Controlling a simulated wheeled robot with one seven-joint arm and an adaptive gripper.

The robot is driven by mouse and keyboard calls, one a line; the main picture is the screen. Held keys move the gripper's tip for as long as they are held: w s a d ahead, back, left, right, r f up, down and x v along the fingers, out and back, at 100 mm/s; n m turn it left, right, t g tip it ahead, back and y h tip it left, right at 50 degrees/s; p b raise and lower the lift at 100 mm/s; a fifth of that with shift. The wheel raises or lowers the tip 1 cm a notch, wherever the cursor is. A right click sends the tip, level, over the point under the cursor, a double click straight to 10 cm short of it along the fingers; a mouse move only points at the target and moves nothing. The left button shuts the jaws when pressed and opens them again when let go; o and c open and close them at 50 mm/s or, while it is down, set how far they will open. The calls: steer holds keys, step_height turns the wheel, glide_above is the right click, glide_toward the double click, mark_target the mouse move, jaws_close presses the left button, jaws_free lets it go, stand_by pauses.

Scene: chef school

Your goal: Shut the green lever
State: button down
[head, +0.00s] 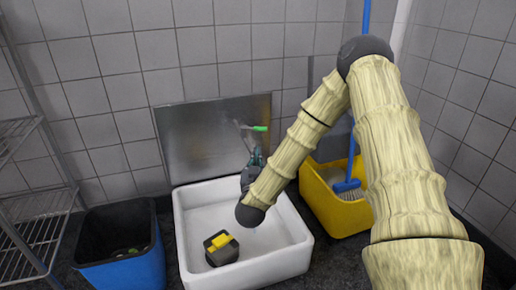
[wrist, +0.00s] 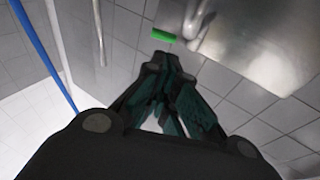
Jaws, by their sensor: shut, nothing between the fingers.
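The green lever (head: 260,128) sticks out to the right from a small metal fitting in front of the steel panel on the back wall. It also shows in the wrist view (wrist: 164,36), just beyond my fingertips. My gripper (head: 257,158) is below the lever in the head view. In the wrist view my gripper (wrist: 160,62) has its fingertips together with nothing between them.
A white sink (head: 186,235) below holds a black and yellow object (head: 221,247). A blue bin (head: 125,270) and a wire rack (head: 30,215) stand left. A yellow bucket (head: 340,215) with a blue-handled brush (head: 347,185) stands right. The steel panel (head: 205,150) backs the lever.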

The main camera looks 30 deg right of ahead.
steer(key=b, duration=0.5)
glide_toward(255, 130)
steer(key=w+d+r, duration=0.2)
steer(key=w+d, duration=0.1)
steer(key=d, duration=0.2)
steer(key=shift+w+d+r+b, duration=0.4)
steer(key=shift+w+d+b, duration=0.05)
steer(key=shift+w, duration=0.05)
